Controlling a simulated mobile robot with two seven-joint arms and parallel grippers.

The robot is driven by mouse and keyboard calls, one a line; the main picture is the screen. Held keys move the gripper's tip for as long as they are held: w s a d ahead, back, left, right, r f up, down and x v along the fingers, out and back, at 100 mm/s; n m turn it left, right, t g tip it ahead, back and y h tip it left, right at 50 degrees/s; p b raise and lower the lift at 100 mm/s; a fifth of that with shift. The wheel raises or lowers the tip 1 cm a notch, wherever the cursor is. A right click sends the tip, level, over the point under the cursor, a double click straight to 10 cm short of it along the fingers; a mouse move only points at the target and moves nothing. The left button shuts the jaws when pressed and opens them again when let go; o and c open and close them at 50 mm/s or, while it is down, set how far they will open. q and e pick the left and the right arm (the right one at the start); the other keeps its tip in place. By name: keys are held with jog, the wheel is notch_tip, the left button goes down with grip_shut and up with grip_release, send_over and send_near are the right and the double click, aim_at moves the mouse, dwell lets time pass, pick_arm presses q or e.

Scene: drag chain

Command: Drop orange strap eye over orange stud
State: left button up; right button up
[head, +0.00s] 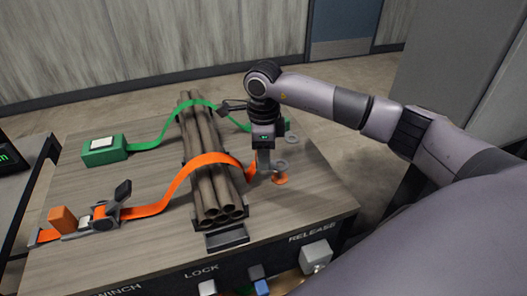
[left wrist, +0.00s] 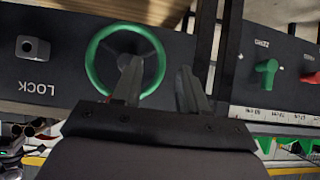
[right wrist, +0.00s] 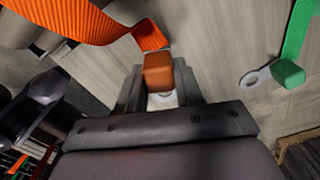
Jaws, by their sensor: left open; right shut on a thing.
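The orange strap (head: 190,170) arches from the ratchet on the left over the bundle of pipes to my right gripper (head: 264,167). My right gripper is shut on the orange block (right wrist: 158,72) at the strap's end. The grey strap eye (head: 281,163) sticks out beside the fingers, and part of it shows in the right wrist view (right wrist: 162,100). The orange stud (head: 280,179) stands on the table just below the eye in the head view; I cannot tell if they touch. My left gripper (left wrist: 157,88) is open and empty by the front panel.
The pipe bundle (head: 209,165) lies in dark cradles. A green strap (head: 165,125) crosses it, its green end and grey eye (right wrist: 257,77) lying beyond my right gripper. A ratchet (head: 103,216) stands left. A green handwheel (left wrist: 125,60) is close to my left fingers.

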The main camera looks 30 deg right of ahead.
jog(key=shift+f+b, duration=0.75)
jog(key=shift+f, duration=0.4)
jog(key=shift+f+b, duration=0.5)
jog(key=shift+f, duration=0.2)
jog(key=o, duration=1.1)
notch_tip(320, 180, up, 7)
jog(key=shift+r, duration=0.1)
